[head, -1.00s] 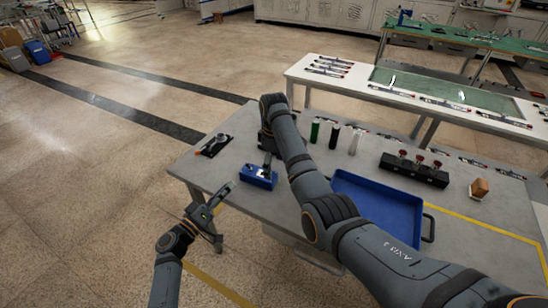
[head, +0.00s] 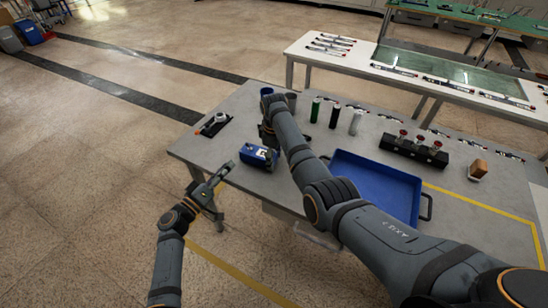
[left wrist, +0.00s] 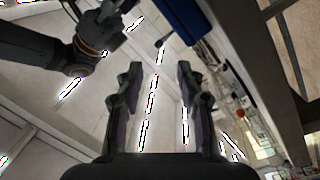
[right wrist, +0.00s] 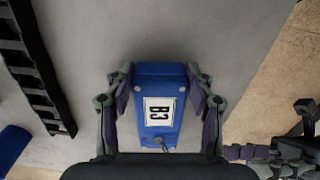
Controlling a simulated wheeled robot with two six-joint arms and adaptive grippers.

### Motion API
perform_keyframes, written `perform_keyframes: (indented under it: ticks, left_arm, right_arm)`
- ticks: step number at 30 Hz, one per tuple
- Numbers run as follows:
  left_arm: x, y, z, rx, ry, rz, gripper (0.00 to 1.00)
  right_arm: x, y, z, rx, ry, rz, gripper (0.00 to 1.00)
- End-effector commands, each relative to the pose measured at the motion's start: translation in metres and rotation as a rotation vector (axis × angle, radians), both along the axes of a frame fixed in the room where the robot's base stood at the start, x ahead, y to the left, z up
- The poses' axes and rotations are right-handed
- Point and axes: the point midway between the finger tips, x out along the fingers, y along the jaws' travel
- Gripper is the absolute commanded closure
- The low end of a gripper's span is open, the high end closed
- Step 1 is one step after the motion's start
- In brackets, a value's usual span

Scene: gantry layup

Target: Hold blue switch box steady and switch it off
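The blue switch box (head: 257,157) is near the table's front left edge in the head view. In the right wrist view the box (right wrist: 160,80) shows a white label reading B3, with a small lever (right wrist: 162,144) at its lower end. I cannot tell whether the box touches the table.
The grey table (head: 228,140) carries a blue tray (head: 375,185), a black block with red knobs (head: 413,150) and several cylinders behind. A small black device (head: 213,124) sits at the left corner. Open floor lies left of the table.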

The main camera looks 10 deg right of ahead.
Motion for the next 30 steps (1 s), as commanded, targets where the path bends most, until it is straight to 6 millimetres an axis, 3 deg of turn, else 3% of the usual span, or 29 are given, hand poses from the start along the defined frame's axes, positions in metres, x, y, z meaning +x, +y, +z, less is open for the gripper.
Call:
perform_keyframes:
  ticks: [1, 6, 14, 22, 30]
  left_arm:
    - [0.0, 0.0, 0.0, 0.0, 0.0, 0.0, 0.62]
    - [0.0, 0.0, 0.0, 0.0, 0.0, 0.0, 0.62]
    - [0.002, 0.001, 0.009, -0.094, 0.129, -0.06, 0.98]
    - [0.005, 0.01, 0.028, -0.353, 0.632, -0.182, 1.0]
    - [0.008, 0.03, 0.039, -0.586, 1.215, -0.124, 1.0]
  right_arm:
    - [0.0, 0.0, 0.0, 0.0, 0.0, 0.0, 0.61]
    - [0.0, 0.0, 0.0, 0.0, 0.0, 0.0, 0.83]
    - [0.0, 0.0, 0.0, -0.001, -0.001, 0.0, 0.84]
    - [0.0, 0.0, 0.0, 0.0, -0.001, 0.0, 0.84]
    - [0.0, 0.0, 0.0, 0.0, -0.001, 0.0, 0.84]
